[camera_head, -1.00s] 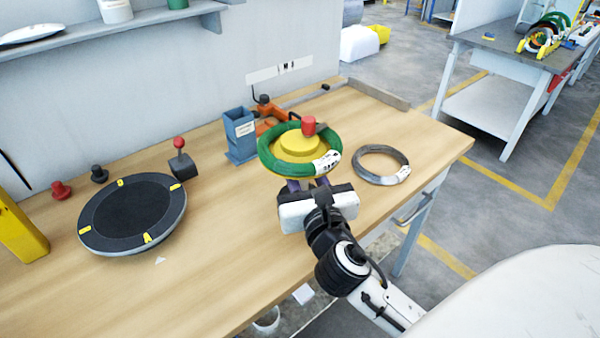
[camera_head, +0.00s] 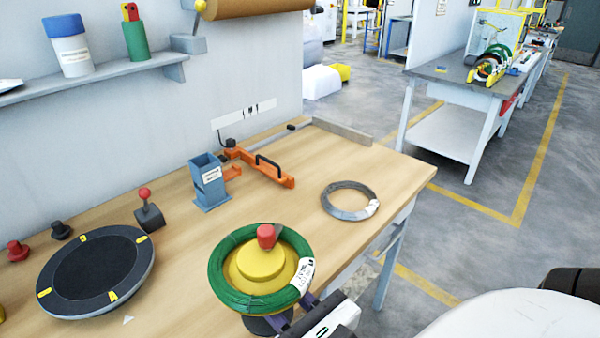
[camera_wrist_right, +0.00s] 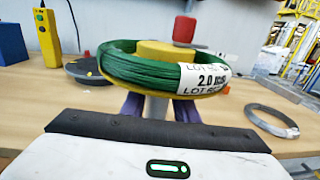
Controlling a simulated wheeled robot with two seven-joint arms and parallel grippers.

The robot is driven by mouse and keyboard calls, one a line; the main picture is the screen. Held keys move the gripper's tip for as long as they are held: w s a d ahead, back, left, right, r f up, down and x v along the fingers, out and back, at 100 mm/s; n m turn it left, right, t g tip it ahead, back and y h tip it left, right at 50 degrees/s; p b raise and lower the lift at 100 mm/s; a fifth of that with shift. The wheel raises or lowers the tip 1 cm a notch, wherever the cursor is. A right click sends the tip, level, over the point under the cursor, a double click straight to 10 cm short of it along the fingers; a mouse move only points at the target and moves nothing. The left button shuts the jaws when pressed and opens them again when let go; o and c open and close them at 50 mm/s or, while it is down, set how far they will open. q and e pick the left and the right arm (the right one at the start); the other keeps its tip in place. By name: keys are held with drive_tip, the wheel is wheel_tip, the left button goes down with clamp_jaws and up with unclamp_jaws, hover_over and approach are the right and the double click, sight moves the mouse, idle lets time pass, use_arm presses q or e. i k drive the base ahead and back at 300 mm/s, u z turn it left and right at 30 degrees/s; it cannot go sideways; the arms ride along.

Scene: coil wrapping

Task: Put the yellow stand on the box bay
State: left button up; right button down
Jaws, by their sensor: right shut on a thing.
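The yellow stand (camera_head: 262,262) carries a green wire coil (camera_head: 222,282) around its hub and has a red knob on top. It is upright near the front edge of the table in the head view. It also fills the upper middle of the right wrist view (camera_wrist_right: 152,50). My right gripper (camera_wrist_right: 158,108) is shut on the stand's post below the coil, its purple fingers either side. In the head view the coil partly hides the gripper (camera_head: 292,318). I cannot tell which place is the box bay. My left gripper is not in view.
On the wooden table are a black round turntable (camera_head: 92,270), a blue-grey holder (camera_head: 210,184), an orange clamp (camera_head: 262,166) and a grey coil (camera_head: 350,201). A shelf (camera_head: 110,76) runs along the wall. Another workbench (camera_head: 460,72) stands at the back right, across open floor.

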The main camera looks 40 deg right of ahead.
sight(320, 150)
drive_tip(key=u, duration=2.55)
drive_tip(key=k, duration=1.55)
drive_tip(key=z, duration=2.2)
drive_tip(key=i, duration=1)
